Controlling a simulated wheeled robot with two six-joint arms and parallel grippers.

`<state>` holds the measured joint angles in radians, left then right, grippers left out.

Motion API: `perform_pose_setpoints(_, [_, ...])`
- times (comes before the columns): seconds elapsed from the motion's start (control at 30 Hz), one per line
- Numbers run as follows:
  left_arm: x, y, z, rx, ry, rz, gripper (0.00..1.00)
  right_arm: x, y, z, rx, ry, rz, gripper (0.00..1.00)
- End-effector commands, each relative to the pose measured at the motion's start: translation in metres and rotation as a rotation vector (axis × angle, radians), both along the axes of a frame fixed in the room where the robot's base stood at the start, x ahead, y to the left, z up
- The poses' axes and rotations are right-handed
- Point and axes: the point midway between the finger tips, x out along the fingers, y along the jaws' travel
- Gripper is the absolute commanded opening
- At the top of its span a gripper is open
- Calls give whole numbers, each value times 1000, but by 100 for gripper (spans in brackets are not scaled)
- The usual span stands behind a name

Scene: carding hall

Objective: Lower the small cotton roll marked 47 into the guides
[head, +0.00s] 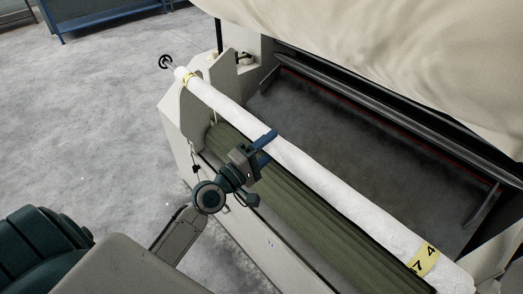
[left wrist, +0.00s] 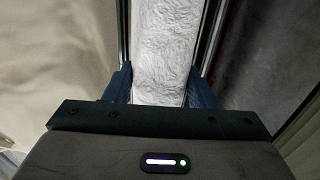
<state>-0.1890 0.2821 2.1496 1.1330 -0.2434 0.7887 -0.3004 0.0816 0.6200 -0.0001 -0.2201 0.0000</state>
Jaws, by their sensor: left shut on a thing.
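The small cotton roll (head: 315,176) is long and white and slants across the head view from upper left to lower right. A yellow band (head: 425,259) with black digits 4 and 7 wraps its near right end; another yellow band is at its far left end. My left gripper (head: 266,140) is shut on the roll near its middle; the blue fingers lie on both sides of it in the left wrist view (left wrist: 162,86). The roll's left end passes at the pale end guide (head: 184,112); I cannot tell whether it is seated. My right gripper is out of view.
A dark green fluted roller (head: 300,208) lies below and beside the cotton roll. A large cream cotton mass (head: 400,50) hangs over the machine at the upper right. A dark metal bar (head: 400,120) crosses behind. Grey floor (head: 80,130) is free at left.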

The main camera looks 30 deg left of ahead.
Motion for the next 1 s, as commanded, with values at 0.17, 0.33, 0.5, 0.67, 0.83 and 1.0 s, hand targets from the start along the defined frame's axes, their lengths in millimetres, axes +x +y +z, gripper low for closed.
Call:
perform_pose_setpoints(0.17, [15,-5,3,-4,-7,1,0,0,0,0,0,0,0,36])
perform_pose_setpoints(0.33, [29,-10,3,-3,-7,1,0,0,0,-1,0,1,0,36])
perform_pose_setpoints(0.5, [42,-15,3,-3,-6,0,0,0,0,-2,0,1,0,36])
perform_pose_setpoints(0.67, [55,-20,3,-3,-6,1,0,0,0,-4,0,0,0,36])
perform_pose_setpoints(0.83, [68,-25,3,-3,-5,0,0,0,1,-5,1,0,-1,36])
perform_pose_setpoints(1.0, [82,-30,2,-3,-6,1,0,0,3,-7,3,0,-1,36])
